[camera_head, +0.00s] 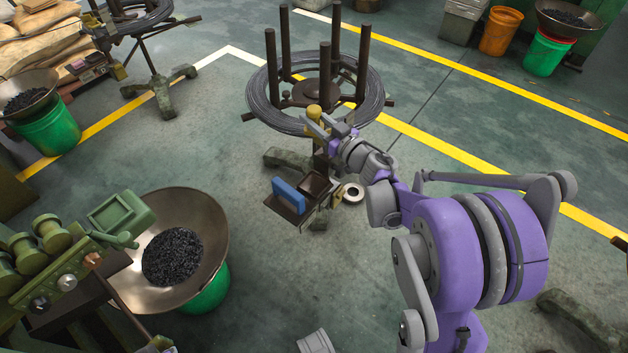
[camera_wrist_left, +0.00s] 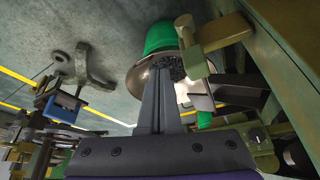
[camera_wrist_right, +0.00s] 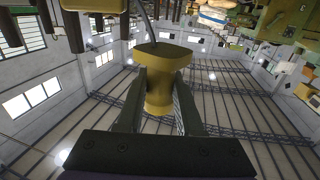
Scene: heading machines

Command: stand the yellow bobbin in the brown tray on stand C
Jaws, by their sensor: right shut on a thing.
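The yellow bobbin (camera_head: 314,113) is in my right gripper (camera_head: 325,127), in front of the wire coil's near rim. In the right wrist view the bobbin (camera_wrist_right: 160,75) stands between the two fingers, with its wide flange above them. A small brown tray (camera_head: 316,184) is fixed low on the coil stand (camera_head: 318,150), below the gripper. A blue block (camera_head: 288,195) is at the tray's left part. No letter is readable on the stand. My left gripper (camera_wrist_left: 158,85) shows only in its wrist view; its fingers are together and empty.
The wire coil (camera_head: 262,112) and upright dark posts (camera_head: 335,45) are close to the right gripper. A wide metal bowl (camera_head: 212,240) on a green bucket and a green machine (camera_head: 60,250) stand at the left. A silver ring (camera_head: 353,192) is right of the tray. Floor in front is mostly clear.

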